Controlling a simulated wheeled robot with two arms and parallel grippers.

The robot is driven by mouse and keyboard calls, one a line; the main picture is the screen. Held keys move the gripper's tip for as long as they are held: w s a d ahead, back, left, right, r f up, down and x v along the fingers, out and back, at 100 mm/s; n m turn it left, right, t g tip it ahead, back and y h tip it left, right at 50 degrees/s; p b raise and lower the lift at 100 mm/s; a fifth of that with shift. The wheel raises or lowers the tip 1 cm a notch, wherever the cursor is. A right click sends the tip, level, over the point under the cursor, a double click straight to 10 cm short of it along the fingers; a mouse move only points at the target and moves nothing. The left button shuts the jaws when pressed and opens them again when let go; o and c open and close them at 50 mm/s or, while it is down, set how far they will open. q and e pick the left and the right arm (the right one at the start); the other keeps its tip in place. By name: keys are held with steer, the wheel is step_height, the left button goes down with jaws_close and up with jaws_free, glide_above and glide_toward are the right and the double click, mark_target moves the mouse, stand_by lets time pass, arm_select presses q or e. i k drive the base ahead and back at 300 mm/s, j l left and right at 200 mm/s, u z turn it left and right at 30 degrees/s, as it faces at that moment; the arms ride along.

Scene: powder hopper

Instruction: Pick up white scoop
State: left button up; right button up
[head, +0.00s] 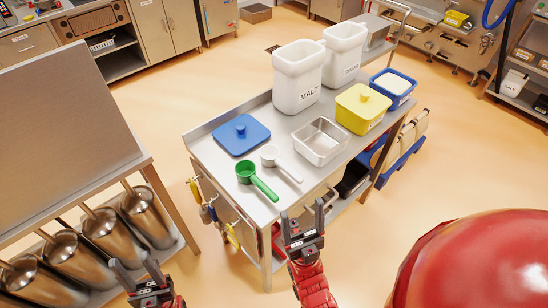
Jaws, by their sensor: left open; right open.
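The white scoop (271,155) lies on the steel table (207,147), its handle pointing to the lower right. A green scoop (248,173) lies beside it, nearer to me and to the left. My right gripper (303,215) is open and empty, in front of the table's near edge, lower right of the white scoop and apart from it. My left gripper (138,271) is open and empty at the bottom left, well away from both scoops.
A blue lid (241,135) lies behind the scoops. A steel pan (320,141) and a yellow-lidded tub (362,108) stand to the right. A white MALT bin (298,77) stands behind. Brushes (205,214) hang on the table's left side. A red dome (480,265) fills the lower right.

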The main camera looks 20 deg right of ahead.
mark_target(269, 153)
steer(key=z, duration=2.1)
steer(key=i+j+z, duration=0.1)
steer(key=z, duration=0.35)
steer(key=j+z, duration=0.1)
steer(key=z, duration=0.3)
steer(key=i+j+z, duration=0.1)
steer(key=z, duration=0.35)
steer(key=j+z, duration=0.2)
steer(key=z, duration=0.2)
steer(key=j+z, duration=0.15)
steer(key=z, duration=0.3)
steer(key=u, duration=0.45)
steer(key=i+u, duration=0.1)
steer(key=u, duration=0.8)
steer(key=i+l+u, duration=0.1)
steer(key=u, duration=0.8)
steer(key=l+u, duration=0.15)
steer(key=u, duration=0.3)
steer(key=i+l+u, duration=0.1)
steer(key=u, duration=0.8)
